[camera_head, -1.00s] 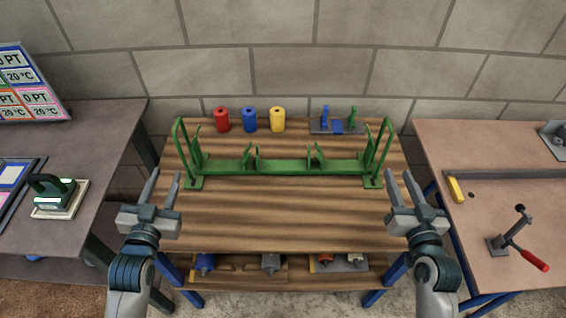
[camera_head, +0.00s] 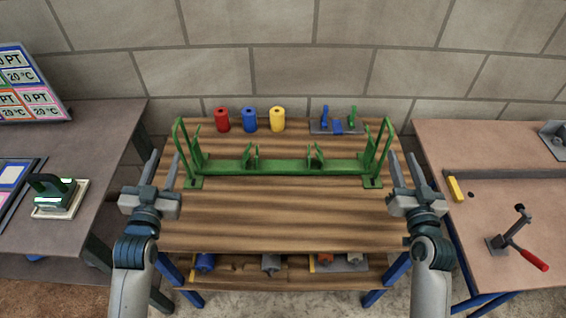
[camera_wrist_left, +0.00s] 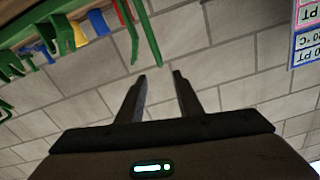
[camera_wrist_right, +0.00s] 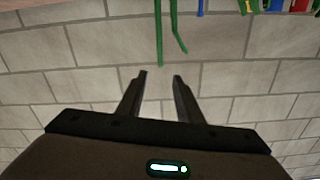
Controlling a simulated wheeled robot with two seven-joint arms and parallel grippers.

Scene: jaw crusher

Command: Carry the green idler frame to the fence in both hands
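The green idler frame (camera_head: 282,168) stands on the wooden table, a long bar with an upright loop handle at each end and small brackets along it. My left gripper (camera_head: 162,170) is open and empty, just left of the frame's left handle. My right gripper (camera_head: 406,170) is open and empty, just right of the right handle. The frame's handles also show at the top of the left wrist view (camera_wrist_left: 130,30) and the right wrist view (camera_wrist_right: 160,30), beyond the open fingers. The fence, seemingly the grey bar (camera_head: 510,174), is on the right table.
Red (camera_head: 222,120), blue (camera_head: 249,120) and yellow (camera_head: 277,120) cylinders and a small grey fixture (camera_head: 337,127) stand behind the frame. The right table holds a yellow block (camera_head: 454,189) and a red-handled clamp (camera_head: 521,244). Gaps separate the tables. The front of the wooden table is clear.

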